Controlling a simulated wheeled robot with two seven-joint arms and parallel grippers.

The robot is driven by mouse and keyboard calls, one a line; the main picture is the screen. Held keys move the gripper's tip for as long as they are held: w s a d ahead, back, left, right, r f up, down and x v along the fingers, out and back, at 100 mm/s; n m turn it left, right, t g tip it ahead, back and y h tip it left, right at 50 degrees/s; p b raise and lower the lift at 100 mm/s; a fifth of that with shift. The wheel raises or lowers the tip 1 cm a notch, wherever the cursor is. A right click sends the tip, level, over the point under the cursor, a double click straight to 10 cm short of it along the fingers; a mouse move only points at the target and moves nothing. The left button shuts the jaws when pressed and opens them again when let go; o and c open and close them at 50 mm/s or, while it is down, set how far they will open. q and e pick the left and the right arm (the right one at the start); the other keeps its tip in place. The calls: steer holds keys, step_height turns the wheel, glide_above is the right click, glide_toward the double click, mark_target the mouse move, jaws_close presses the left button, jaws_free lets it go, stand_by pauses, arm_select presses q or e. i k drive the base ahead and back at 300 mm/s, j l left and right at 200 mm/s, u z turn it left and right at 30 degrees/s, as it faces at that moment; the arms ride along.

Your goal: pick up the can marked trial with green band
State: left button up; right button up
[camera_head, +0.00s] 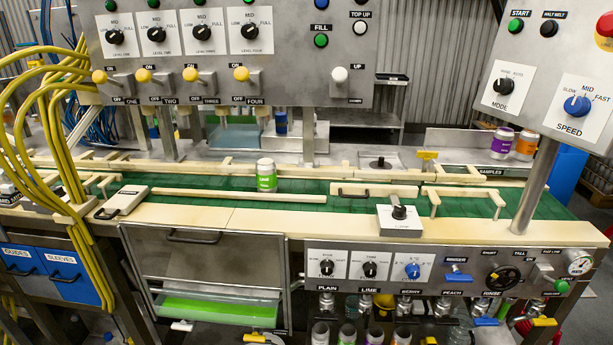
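A white can with a green band (266,176) stands upright on the green conveyor belt, left of the picture's middle. Its band has small print that I cannot read for certain. Another can with a green band (347,335) shows at the bottom edge, below the front panel, partly cut off by the frame. I cannot read the word trial on either can. Neither of my grippers is in view.
Pale guide rails (235,195) run along the green belt (290,187). A purple-banded can (502,143) and an orange-banded can (526,145) stand at the samples shelf. A large control panel (225,50) overhangs the back. Yellow hoses (50,130) crowd the left.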

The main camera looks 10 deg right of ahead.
mark_target(266, 167)
steer(key=i+j+z, duration=0.2)
steer(key=i+j, duration=0.45)
steer(key=i+j+z, duration=0.2)
steer(key=i+j, duration=0.35)
steer(key=j, duration=0.2)
